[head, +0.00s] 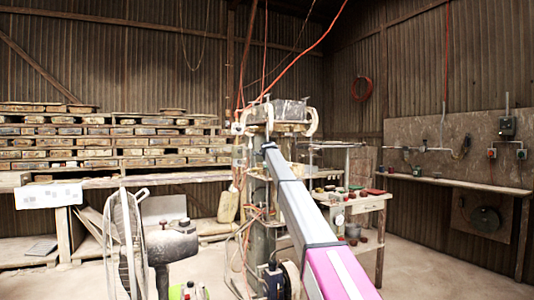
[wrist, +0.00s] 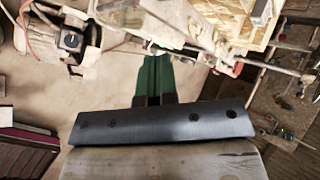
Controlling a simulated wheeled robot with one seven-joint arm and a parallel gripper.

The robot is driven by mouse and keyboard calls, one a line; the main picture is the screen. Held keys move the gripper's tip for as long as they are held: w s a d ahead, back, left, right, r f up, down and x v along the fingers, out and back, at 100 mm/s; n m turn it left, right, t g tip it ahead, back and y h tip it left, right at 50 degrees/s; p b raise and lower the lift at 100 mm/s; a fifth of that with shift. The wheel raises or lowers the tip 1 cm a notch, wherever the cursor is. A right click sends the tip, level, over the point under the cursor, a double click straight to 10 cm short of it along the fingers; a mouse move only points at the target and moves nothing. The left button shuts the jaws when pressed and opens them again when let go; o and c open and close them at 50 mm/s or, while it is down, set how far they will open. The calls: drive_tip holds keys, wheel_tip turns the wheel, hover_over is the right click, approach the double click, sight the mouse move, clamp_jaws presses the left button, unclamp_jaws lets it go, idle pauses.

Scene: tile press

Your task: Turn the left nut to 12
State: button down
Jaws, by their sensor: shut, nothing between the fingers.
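The tile press stands in the middle of the head view, with its worn top (head: 287,112) partly behind my arm. I cannot make out the left nut or any number marks in either view. My gripper (wrist: 153,58) shows in the wrist view as two green fingers shut together, with nothing between them. Metal bars and fittings of what looks like the press (wrist: 200,40) lie just beyond the fingertips; I cannot tell if they touch. In the head view my arm reaches up toward the press and hides its middle; the gripper itself is not clear there.
A worktable (head: 362,201) with small reddish pieces stands right of the press. A fan (head: 128,240) stands front left. A grey box with a dark round knob (wrist: 70,40) is upper left in the wrist view.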

drive_tip(key=s+d+r+m+y, duration=0.2)
drive_tip(key=s+d+r+y, duration=0.2)
drive_tip(key=d+r+y, duration=0.85)
drive_tip(key=w+a+f+y, duration=0.1)
drive_tip(key=w+a, duration=0.3)
drive_tip(key=a, duration=0.3)
drive_tip(key=w+a+f+y, duration=0.1)
drive_tip(key=w+a, duration=0.2)
drive_tip(key=a, duration=0.4)
drive_tip(key=shift+w+a+f, duration=0.2)
drive_tip(key=shift+w+a, duration=0.05)
drive_tip(key=shift+w, duration=0.1)
